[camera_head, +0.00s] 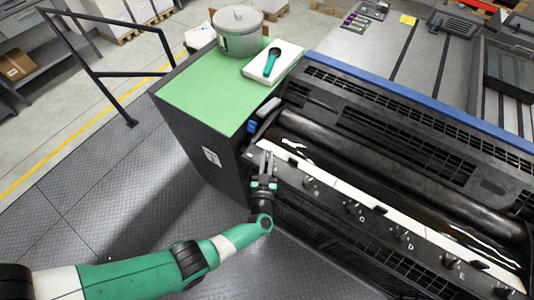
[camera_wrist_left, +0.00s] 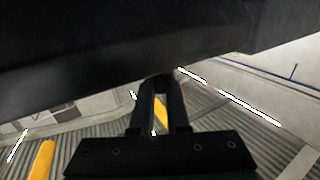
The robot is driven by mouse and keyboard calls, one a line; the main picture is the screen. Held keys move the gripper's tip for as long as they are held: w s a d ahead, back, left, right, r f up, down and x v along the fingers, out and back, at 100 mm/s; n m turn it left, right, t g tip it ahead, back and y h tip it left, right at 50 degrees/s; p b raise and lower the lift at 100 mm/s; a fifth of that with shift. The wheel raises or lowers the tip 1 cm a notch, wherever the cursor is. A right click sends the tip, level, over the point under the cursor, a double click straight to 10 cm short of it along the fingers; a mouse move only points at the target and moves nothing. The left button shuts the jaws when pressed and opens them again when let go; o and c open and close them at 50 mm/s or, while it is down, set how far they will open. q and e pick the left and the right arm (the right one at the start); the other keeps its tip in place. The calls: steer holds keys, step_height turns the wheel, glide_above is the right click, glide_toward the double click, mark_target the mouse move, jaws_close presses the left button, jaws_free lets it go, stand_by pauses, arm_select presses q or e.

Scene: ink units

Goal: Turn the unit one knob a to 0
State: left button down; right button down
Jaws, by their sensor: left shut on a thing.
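The ink unit's front rail (camera_head: 330,193) runs from upper left to lower right in the head view. A row of small dark knobs sits along it, with letters beside several of them. My left gripper (camera_head: 265,162) is at the rail's left end, shut on knob a, which the fingers mostly hide. The knob's pointer and scale cannot be read. In the left wrist view, the gripper's fingers (camera_wrist_left: 161,85) reach up to a dark overhanging body (camera_wrist_left: 120,40), and the knob cannot be made out. My right gripper is not in view.
Another knob (camera_head: 308,182) lies just right of my left gripper. A green-topped cabinet (camera_head: 205,88) stands at the left, bearing a metal pot (camera_head: 239,38) and a white tray (camera_head: 287,52) with a green-handled tool. Dark floor plates are free in front.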

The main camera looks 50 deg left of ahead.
arm_select(q)
steer(key=n+g+y+b, duration=0.2)
steer(key=g+b, duration=0.1)
steer(key=b, duration=0.1)
steer(key=n+g+y+b, duration=0.3)
steer(key=g+b, duration=0.1)
steer(key=shift+w+d+f, duration=0.1)
steer(key=shift+f, duration=0.1)
steer(key=shift+r+n+g+y+b, duration=0.3)
steer(key=shift+n+g+b, duration=0.5)
steer(key=shift+b, duration=0.4)
steer(key=c, duration=0.9)
jaws_free()
steer(key=b+v, duration=0.1)
steer(key=v, duration=1)
steer(key=shift+d, duration=0.25)
